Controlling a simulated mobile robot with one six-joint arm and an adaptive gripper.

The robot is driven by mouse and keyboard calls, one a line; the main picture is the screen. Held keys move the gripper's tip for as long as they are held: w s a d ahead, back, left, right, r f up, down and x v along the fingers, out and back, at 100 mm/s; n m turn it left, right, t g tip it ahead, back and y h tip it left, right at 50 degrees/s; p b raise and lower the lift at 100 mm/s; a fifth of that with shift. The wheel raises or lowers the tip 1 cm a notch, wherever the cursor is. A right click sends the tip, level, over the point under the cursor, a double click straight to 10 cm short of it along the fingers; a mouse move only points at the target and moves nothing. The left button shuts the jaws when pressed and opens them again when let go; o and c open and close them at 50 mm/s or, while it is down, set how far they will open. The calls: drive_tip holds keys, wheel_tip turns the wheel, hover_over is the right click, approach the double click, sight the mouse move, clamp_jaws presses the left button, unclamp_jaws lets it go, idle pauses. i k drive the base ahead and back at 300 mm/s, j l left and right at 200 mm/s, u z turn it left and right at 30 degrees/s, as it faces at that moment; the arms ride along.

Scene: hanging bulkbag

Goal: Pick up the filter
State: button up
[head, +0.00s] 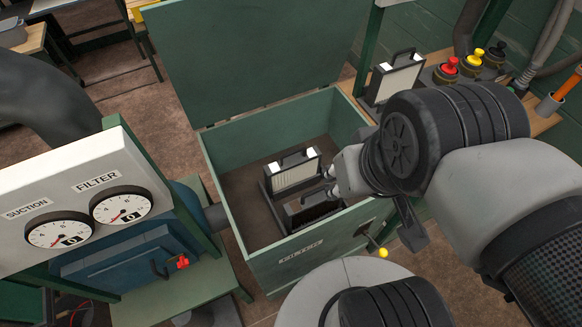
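A filter (296,174) with pale pleats, a dark frame and a black handle on top stands inside the open green box (315,254). A dark slotted holder or frame (308,213) is just in front of it, partly hidden by my arm. A second similar filter (396,80) stands upright with its handle up on the wooden bench to the right of the box. My gripper (331,181) is inside the box opening, at the right side of the first filter. Its fingers are small and partly hidden, so I cannot tell their opening or any contact.
The box lid (262,50) is raised at the back. Red, yellow and black knobs (472,62) sit on the bench (545,118). A gauge panel (80,210) marked SUCTION and FILTER stands at the left. A yellow-tipped latch (376,248) sticks out from the box front.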

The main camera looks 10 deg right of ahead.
sight(313, 205)
drive_tip(key=z, duration=1.2)
drive_tip(key=k+j, duration=0.15)
drive_tip(key=j, duration=0.15)
drive_tip(key=k+j, duration=0.1)
drive_tip(key=j, duration=0.15)
